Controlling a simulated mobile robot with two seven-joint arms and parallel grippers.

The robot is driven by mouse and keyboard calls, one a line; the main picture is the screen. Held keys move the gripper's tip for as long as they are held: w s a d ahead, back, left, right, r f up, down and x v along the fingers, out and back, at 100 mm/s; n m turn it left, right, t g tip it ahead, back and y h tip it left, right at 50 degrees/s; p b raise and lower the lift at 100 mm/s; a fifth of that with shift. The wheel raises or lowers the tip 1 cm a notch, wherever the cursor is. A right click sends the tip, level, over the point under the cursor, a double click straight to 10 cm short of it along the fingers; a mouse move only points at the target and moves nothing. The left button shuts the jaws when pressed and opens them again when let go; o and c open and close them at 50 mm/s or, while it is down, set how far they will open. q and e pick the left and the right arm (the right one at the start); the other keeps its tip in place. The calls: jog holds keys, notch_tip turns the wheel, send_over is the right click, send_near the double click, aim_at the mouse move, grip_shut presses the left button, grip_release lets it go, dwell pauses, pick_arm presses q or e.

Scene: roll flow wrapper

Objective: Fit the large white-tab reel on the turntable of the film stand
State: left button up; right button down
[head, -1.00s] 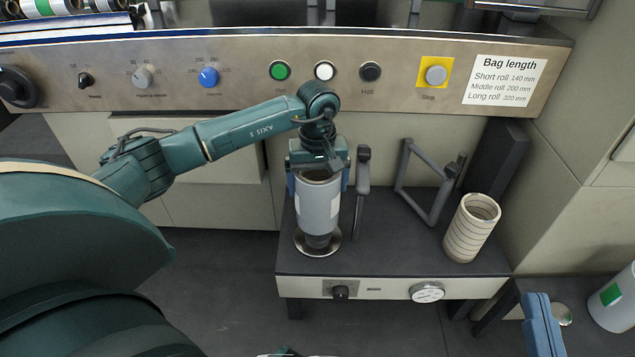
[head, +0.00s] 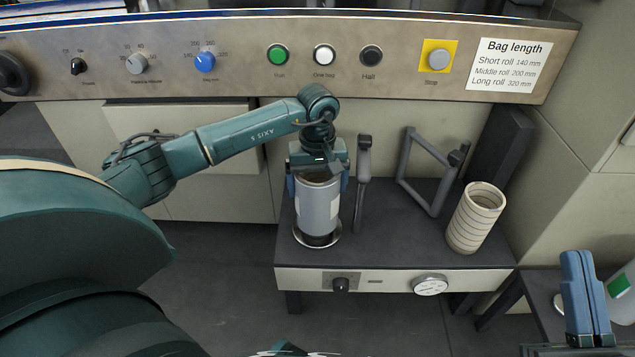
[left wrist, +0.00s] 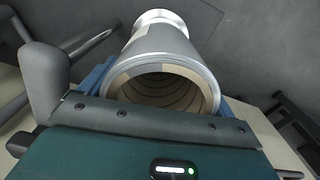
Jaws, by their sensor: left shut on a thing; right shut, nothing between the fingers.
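The large grey reel (head: 313,212) with a white tab (head: 334,207) stands upright over the turntable (head: 300,238) of the film stand (head: 385,248). A narrow dark band shows between its lower end and the metal plate; I cannot tell whether the reel rests on it. My left gripper (head: 318,183) is shut on the reel's upper end from above. In the left wrist view the reel (left wrist: 165,48) shows its hollow core, with the shiny turntable plate (left wrist: 160,17) beyond it. My right gripper (head: 583,290) is shut and empty at the lower right.
A grey post (head: 362,185) stands close right of the reel. A pale reel with a green tab (head: 620,286) is at the right edge. The control panel (head: 300,85) runs behind.

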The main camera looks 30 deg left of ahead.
dwell(0.7)
pick_arm(q)
jog(key=shift+f+b, duration=0.6)
jog(key=shift+f, duration=0.2)
jog(key=shift+f+b, duration=0.5)
jog(key=shift+f, duration=0.15)
jog(key=o, duration=1)
jog(key=shift+o, duration=0.2)
jog(key=shift+f, duration=0.1)
